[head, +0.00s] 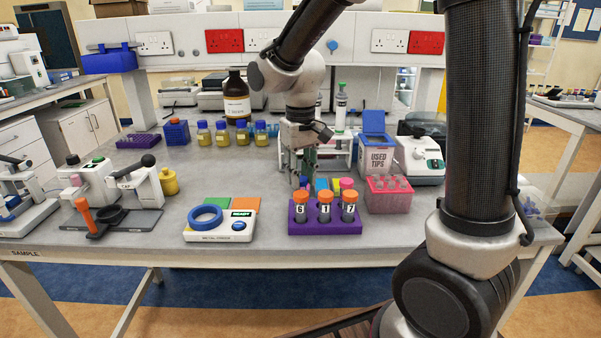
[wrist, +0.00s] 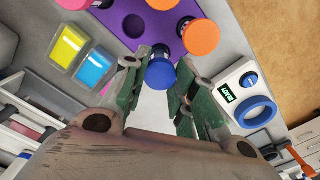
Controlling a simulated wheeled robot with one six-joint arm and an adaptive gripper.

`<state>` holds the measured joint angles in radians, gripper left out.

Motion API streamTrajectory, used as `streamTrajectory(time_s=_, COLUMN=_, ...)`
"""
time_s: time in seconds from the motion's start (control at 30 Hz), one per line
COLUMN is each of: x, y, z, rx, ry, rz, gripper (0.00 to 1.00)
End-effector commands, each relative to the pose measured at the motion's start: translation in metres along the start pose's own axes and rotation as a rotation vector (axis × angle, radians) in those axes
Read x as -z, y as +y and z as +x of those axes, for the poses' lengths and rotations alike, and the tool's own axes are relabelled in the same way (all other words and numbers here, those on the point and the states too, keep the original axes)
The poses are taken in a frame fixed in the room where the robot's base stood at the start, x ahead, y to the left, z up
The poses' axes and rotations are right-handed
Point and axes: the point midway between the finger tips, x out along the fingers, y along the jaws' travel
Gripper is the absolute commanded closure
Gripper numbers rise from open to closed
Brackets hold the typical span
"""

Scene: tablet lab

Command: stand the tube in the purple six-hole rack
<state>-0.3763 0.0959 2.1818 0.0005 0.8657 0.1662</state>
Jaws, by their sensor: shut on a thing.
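The purple six-hole rack (head: 325,229) stands near the table's front edge. Orange-capped tubes marked 6 (head: 300,212), 1 (head: 325,212) and 7 (head: 349,210) fill its front row. In the wrist view, the rack (wrist: 112,22) has an empty hole (wrist: 133,26) in its back row. My gripper (head: 302,178) is low behind the rack's left end. In the wrist view, my gripper (wrist: 158,76) has its green fingers on either side of a blue-capped tube (wrist: 161,73), shut on it, over the rack's back corner.
A device reading READY (head: 220,224) with a blue ring stands left of the rack. A pink rack (head: 389,197) of tubes stands to its right, before the used-tips bin (head: 377,155). Small yellow (wrist: 70,47) and light-blue (wrist: 95,68) boxes lie close behind the rack.

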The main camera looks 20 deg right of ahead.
Motion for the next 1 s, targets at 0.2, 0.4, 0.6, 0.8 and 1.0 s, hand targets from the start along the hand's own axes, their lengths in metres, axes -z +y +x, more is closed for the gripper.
streamTrajectory(time_s=0.2, x=0.000, y=0.000, z=0.003, rx=0.000, ry=0.000, rz=0.000, gripper=0.90)
streamTrajectory(time_s=0.4, x=0.000, y=0.000, z=0.003, rx=0.000, ry=0.000, rz=0.000, gripper=0.63)
streamTrajectory(time_s=0.6, x=0.000, y=0.000, z=0.003, rx=0.000, ry=0.000, rz=0.000, gripper=0.47)
streamTrajectory(time_s=0.8, x=0.000, y=0.000, z=0.002, rx=0.000, ry=0.001, rz=0.000, gripper=0.47)
streamTrajectory(time_s=1.0, x=0.001, y=0.000, z=-0.021, rx=0.001, ry=0.006, rz=0.000, gripper=0.47)
